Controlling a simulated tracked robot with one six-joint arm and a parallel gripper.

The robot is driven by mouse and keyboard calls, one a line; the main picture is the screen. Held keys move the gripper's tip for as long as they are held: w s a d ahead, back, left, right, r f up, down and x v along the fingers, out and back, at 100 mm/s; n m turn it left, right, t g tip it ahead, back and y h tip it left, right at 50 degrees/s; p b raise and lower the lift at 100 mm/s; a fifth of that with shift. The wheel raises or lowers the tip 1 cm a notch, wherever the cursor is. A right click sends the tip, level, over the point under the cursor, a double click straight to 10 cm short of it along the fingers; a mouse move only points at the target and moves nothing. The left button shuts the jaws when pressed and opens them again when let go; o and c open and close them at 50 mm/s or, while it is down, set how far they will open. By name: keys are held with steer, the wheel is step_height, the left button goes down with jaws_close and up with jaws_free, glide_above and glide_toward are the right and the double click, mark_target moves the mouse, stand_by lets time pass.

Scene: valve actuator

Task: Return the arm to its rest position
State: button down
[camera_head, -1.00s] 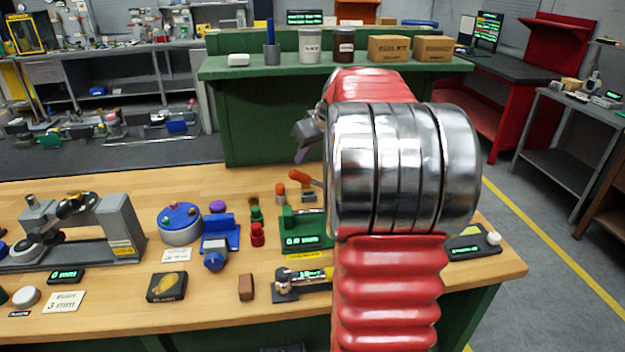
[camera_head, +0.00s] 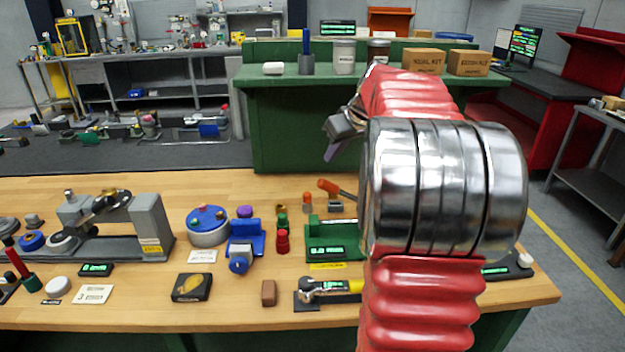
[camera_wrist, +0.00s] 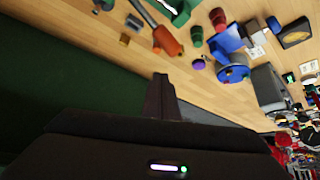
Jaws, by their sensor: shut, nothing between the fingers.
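My red and silver arm stands raised at the right of the head view, in front of the wooden workbench. My gripper (camera_head: 338,140) shows in part to the left of the arm, above the bench's far edge, and the arm hides the rest of it. In the wrist view my gripper's dark fingers (camera_wrist: 160,97) are together and hold nothing. They are apart from the bench items in that view.
The wooden bench (camera_head: 130,312) holds a grey fixture (camera_head: 150,225), a blue-topped round part (camera_head: 208,225), a blue valve-like part (camera_head: 243,240), a green device (camera_head: 330,240) and an orange-handled tool (camera_head: 335,187). A green shelf with boxes (camera_head: 423,61) stands behind.

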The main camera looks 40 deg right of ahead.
steer(key=shift+m, duration=0.3)
steer(key=shift+s+d+f+m, duration=0.1)
steer(key=shift+s+f+m, duration=0.1)
steer(key=shift+m, duration=0.1)
steer(key=s+a+f+m+g, duration=0.1)
steer(key=s+f+m, duration=0.1)
steer(key=s+f, duration=0.15)
steer(key=s+a+f+n, duration=0.1)
steer(key=s+a, duration=0.5)
steer(key=a, duration=0.6)
steer(key=s+a+f+n, duration=0.1)
steer(key=s+a+f, duration=0.1)
steer(key=s+a, duration=0.5)
steer(key=s+a+f+n, duration=0.1)
steer(key=s+a, duration=0.6)
steer(key=a, duration=1)
steer(key=shift+a+f+n, duration=0.2)
steer(key=shift+a+n, duration=0.2)
steer(key=shift+n, duration=0.1)
steer(key=shift+s, duration=0.1)
